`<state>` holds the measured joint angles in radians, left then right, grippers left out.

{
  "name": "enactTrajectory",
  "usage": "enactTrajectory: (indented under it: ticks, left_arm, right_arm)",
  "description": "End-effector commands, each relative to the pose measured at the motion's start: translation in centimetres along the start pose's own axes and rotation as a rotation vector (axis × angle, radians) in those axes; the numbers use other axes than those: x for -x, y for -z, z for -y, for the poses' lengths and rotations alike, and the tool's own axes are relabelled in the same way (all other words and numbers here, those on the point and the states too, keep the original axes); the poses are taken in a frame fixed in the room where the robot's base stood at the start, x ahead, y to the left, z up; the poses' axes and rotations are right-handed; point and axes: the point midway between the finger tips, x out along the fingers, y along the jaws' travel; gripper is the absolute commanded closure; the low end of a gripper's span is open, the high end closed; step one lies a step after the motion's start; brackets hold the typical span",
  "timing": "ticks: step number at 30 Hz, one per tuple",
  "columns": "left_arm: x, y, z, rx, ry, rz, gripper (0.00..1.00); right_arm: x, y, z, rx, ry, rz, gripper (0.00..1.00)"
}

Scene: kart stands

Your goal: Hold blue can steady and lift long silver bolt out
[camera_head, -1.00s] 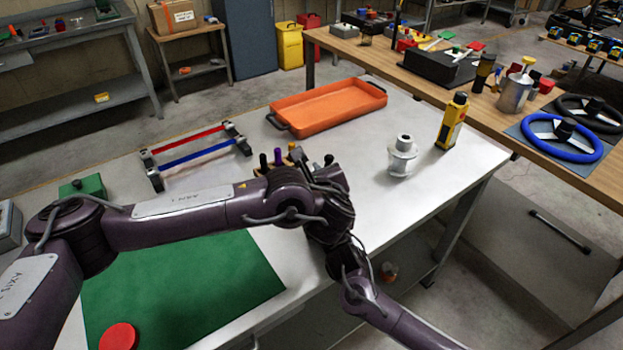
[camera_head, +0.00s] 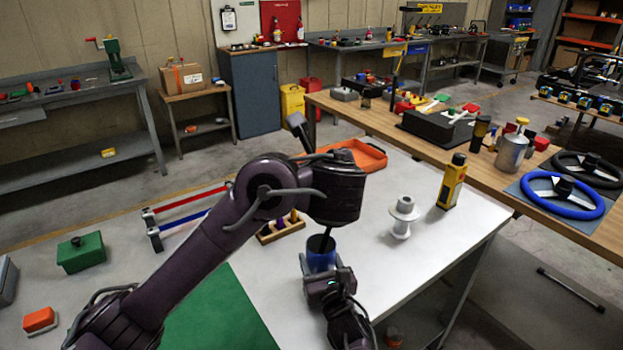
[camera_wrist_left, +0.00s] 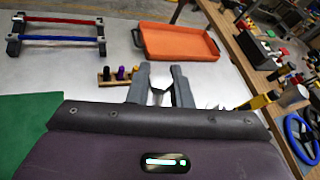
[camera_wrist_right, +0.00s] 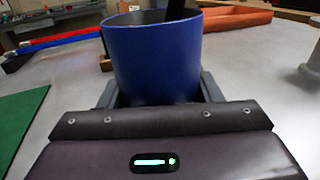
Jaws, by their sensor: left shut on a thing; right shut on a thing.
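The blue can (camera_head: 321,255) stands upright in my right gripper (camera_head: 318,283), which is shut on it low down. It fills the right wrist view (camera_wrist_right: 155,62), between the right fingers. The long silver bolt (camera_head: 327,238), looking dark here, runs up out of the can's mouth, and its shaft also shows inside the can in the right wrist view (camera_wrist_right: 178,12). My left gripper (camera_wrist_left: 160,88) is shut on the bolt above the can. In the head view my left wrist hides most of the left fingers and the bolt's upper part.
An orange tray (camera_head: 372,156) lies behind my left wrist. A small wooden rack (camera_head: 283,230) with pegs stands left of the can. A pale spool (camera_head: 403,218) and a yellow bottle (camera_head: 452,182) stand to the right, with clear table around them.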

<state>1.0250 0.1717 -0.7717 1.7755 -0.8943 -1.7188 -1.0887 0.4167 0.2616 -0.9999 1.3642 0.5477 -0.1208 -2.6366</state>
Motion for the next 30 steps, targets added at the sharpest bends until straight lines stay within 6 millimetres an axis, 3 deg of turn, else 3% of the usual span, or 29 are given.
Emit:
enactTrajectory:
  ticks: [6, 7, 12, 23, 30]
  left_arm:
    - [0.0, -0.1, 0.0, 0.000, 0.000, 0.000, 1.00]
    - [0.0, -0.1, 0.0, 0.000, 0.000, 0.001, 1.00]
    - [0.0, -0.1, 0.0, 0.001, 0.000, 0.001, 1.00]
    - [0.0, -0.1, 0.0, 0.001, 0.000, 0.001, 1.00]
    - [0.0, -0.1, 0.0, 0.001, 0.000, 0.001, 1.00]
  right_arm:
    - [0.0, 0.1, 0.0, 0.001, 0.000, -0.002, 0.65]
    - [0.0, 0.1, 0.0, 0.001, 0.000, -0.002, 0.39]
    - [0.0, 0.1, 0.0, 0.000, 0.000, -0.001, 0.17]
    - [0.5, 0.1, 0.0, 0.001, 0.000, -0.001, 0.16]
    - [4.7, 0.2, 0.0, 0.001, -0.002, -0.004, 0.16]
